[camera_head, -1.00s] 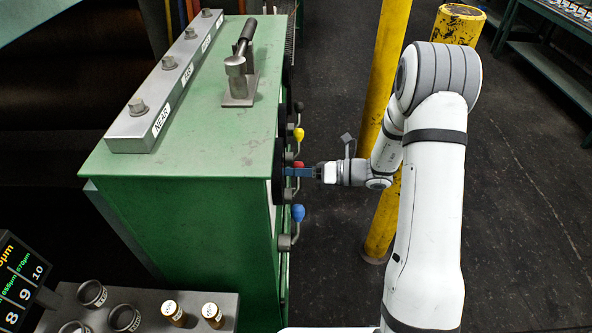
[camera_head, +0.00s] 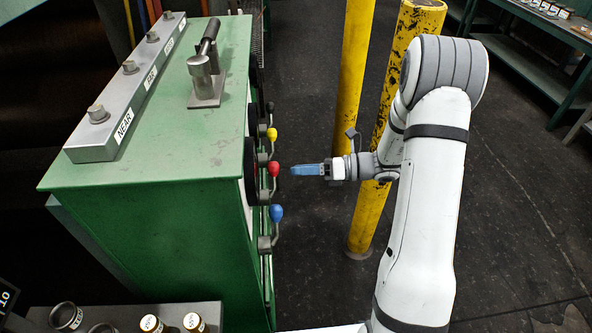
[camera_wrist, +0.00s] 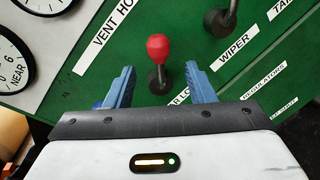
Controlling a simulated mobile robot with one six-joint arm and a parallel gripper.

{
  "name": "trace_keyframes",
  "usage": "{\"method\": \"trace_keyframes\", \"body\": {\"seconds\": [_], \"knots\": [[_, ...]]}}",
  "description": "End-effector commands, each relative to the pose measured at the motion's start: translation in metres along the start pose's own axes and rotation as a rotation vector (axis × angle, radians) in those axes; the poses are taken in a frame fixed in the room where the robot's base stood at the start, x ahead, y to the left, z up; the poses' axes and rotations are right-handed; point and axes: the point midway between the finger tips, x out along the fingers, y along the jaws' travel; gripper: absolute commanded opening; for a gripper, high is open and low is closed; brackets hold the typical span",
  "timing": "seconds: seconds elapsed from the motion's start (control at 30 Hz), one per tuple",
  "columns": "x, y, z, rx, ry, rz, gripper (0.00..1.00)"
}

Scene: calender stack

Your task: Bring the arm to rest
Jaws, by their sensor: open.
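My gripper (camera_head: 309,170) has blue fingers and is at the end of my white arm, to the right of the green cabinet (camera_head: 150,160). It points left at the cabinet's lever side and is apart from the red-knobbed lever (camera_head: 273,170). In the wrist view my gripper (camera_wrist: 155,88) is open and empty, with the red knob (camera_wrist: 158,47) ahead, between and beyond the fingertips. The lever's base is on the green panel (camera_wrist: 120,60), near labels reading "VENT HO…" and "WIPER".
A yellow-knobbed lever (camera_head: 272,134) and a blue-knobbed lever (camera_head: 276,213) flank the red one. Two yellow posts (camera_head: 352,75) (camera_head: 405,75) stand close behind and beside my arm. Gauges (camera_wrist: 12,70) show on the panel. Dark floor (camera_head: 520,230) is free to the right.

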Motion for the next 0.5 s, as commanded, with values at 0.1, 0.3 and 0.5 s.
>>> {"method": "trace_keyframes", "body": {"seconds": [0.1,0.3,0.5], "knots": [[0.0,0.0,0.0,0.0,0.0,0.0,0.49],[0.0,0.0,0.0,0.0,0.0,0.0,0.49],[0.003,0.021,0.0,-0.101,0.082,0.011,0.49]]}}
